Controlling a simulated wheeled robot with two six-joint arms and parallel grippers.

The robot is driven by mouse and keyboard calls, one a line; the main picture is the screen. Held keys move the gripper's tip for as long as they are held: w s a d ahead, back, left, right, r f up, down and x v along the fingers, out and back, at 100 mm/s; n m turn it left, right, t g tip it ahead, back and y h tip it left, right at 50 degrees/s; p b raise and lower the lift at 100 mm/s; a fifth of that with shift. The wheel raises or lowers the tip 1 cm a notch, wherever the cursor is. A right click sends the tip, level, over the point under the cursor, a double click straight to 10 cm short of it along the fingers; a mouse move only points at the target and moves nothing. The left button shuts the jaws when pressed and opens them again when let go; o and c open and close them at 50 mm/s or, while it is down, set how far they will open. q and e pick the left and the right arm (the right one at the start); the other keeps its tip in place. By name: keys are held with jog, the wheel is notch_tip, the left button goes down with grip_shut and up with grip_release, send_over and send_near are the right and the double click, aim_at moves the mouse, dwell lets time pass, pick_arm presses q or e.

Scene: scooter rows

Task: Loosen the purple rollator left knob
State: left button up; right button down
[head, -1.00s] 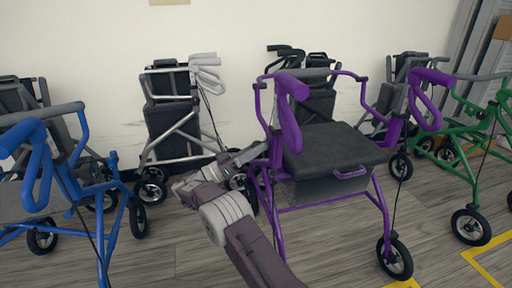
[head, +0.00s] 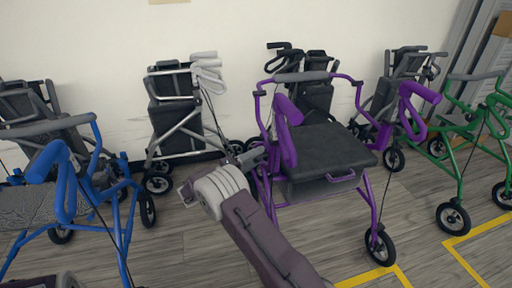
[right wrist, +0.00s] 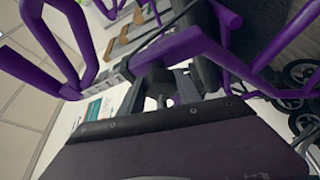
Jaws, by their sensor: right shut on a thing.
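The purple rollator (head: 330,146), with a dark seat and curved handles, stands upright right of centre in the head view. My right gripper (head: 252,158) reaches its left side, near the frame below the left handle (head: 289,140). In the right wrist view, my right gripper (right wrist: 178,88) is closed among the purple tubes (right wrist: 235,65). It is shut on a small part there, apparently the left knob, which is mostly hidden by the jaws and frame. My left gripper is out of view.
A blue rollator (head: 65,178) stands at left and a green one (head: 465,148) at right. Folded grey and black walkers (head: 180,115) line the wall behind. Yellow floor lines (head: 368,278) cross the front right. Bare wooden floor lies in front.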

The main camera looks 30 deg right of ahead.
jog(key=n+y+p, duration=0.1)
jog(key=n+p, duration=0.1)
jog(key=p, duration=0.1)
jog(key=n+y+p, duration=0.1)
jog(key=n+p, duration=0.2)
jog(key=n+y+p, duration=0.1)
jog(key=n+p, duration=0.1)
jog(key=p, duration=0.1)
jog(key=shift+r+g, duration=0.3)
jog(key=shift+r, duration=0.05)
jog(key=shift+f+n+g+y+p, duration=0.1)
jog(key=shift+n+g+y+p, duration=0.35)
jog(key=shift+n+p, duration=0.8)
jog(key=shift+w+f+n+g+p, duration=0.1)
jog(key=shift+n+g+p, duration=0.25)
jog(key=shift+n+g, duration=0.15)
jog(key=shift+f+n+g+y, duration=0.1)
jog(key=shift+n+g+y, duration=0.2)
jog(key=shift+n, duration=0.45)
jog(key=shift+f+n+g+y, duration=0.15)
jog(key=shift+n+g+y, duration=0.15)
jog(key=shift+n, duration=0.3)
jog(key=n+g+b, duration=0.1)
jog(key=b, duration=0.1)
jog(key=shift+f+n+b, duration=0.15)
jog(key=shift+n+b, duration=0.15)
jog(key=shift+b, duration=0.1)
jog(key=shift+r+n+g+y+b, duration=0.3)
jog(key=shift+n+g+b, duration=0.4)
jog(key=shift+b, duration=0.55)
